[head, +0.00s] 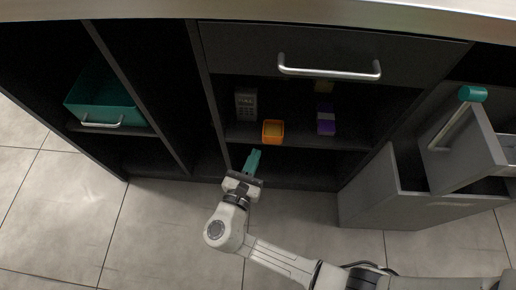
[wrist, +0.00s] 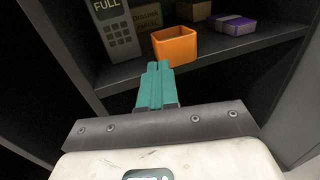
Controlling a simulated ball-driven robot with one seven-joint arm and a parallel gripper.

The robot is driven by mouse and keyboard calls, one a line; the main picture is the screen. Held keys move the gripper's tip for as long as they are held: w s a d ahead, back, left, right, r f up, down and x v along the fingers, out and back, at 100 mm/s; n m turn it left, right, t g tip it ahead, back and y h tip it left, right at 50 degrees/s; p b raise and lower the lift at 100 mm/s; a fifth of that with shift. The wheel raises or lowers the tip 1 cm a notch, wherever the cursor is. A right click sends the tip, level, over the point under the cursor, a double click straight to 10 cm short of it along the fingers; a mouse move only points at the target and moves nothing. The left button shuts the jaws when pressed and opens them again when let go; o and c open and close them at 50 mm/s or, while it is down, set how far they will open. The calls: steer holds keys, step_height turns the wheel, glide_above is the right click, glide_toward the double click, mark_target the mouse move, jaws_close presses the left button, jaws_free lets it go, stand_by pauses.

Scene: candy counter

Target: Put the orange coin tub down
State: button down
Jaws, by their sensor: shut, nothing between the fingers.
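The orange coin tub (head: 273,132) stands upright at the front of a dark shelf under the drawer. It also shows in the wrist view (wrist: 175,46), with its open top facing up. My gripper (head: 253,152) has teal fingers that are shut together with nothing between them. In the wrist view the fingertips (wrist: 158,65) point at the shelf edge, just in front of and slightly left of the tub. I see no grip on the tub; whether the fingertips touch it I cannot tell.
On the same shelf are a grey keypad device (head: 246,104) to the left and a purple box (head: 326,120) to the right. A handled drawer (head: 330,50) is above. An open grey drawer (head: 395,190) juts out at right. A teal bin (head: 105,97) sits at far left.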

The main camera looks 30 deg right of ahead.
mark_target(267, 132)
steer(key=shift+b+x, duration=0.35)
steer(key=shift+x, duration=1.45)
steer(key=x, duration=0.7)
steer(key=shift+w+d+p, duration=0.15)
steer(key=shift+d+p, duration=0.1)
steer(key=shift+p, duration=0.1)
steer(key=shift+a, duration=0.1)
